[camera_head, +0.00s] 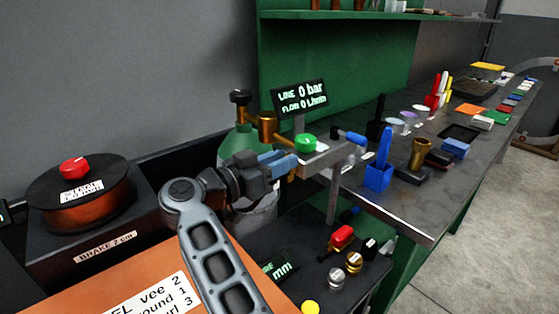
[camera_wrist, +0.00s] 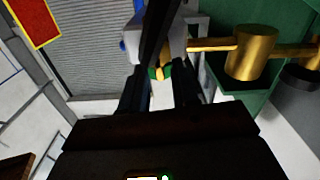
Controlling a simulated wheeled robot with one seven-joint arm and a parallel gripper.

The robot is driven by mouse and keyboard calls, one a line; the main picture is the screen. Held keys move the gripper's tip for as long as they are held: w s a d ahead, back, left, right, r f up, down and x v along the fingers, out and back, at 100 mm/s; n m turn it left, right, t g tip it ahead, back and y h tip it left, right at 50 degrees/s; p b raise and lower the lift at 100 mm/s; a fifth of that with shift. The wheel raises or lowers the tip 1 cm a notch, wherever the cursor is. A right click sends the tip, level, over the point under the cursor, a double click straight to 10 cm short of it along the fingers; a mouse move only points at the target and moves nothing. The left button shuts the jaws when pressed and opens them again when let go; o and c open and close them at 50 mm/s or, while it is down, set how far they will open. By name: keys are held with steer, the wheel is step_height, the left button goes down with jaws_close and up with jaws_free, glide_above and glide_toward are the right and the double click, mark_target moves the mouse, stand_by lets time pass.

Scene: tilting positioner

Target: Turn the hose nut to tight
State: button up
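A brass regulator body (camera_head: 267,128) stands beside the green gas cylinder (camera_head: 243,141); it also shows in the wrist view (camera_wrist: 252,52), with a brass stem running left from it. My gripper (camera_head: 286,163) is just below and right of the brass body, in front of the cylinder. In the wrist view its two dark fingers (camera_wrist: 160,78) stand apart. A small brass piece and a green round part (camera_wrist: 154,72) show between or behind the fingertips; I cannot tell whether they touch. I cannot identify the hose nut for certain, as the fingers and a dark bar cover part of that area.
The bench (camera_head: 405,213) at right holds a blue cup (camera_head: 378,177) and several small items.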

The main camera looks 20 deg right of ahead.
jaws_close()
steer(key=shift+s+d+f+m, duration=0.1)
steer(key=shift+s+m, duration=0.1)
steer(key=shift+m, duration=0.5)
steer(key=shift+o, duration=1.3)
jaws_free()
steer(key=b+v, duration=0.1)
steer(key=v, duration=0.7)
steer(key=shift+o, duration=0.3)
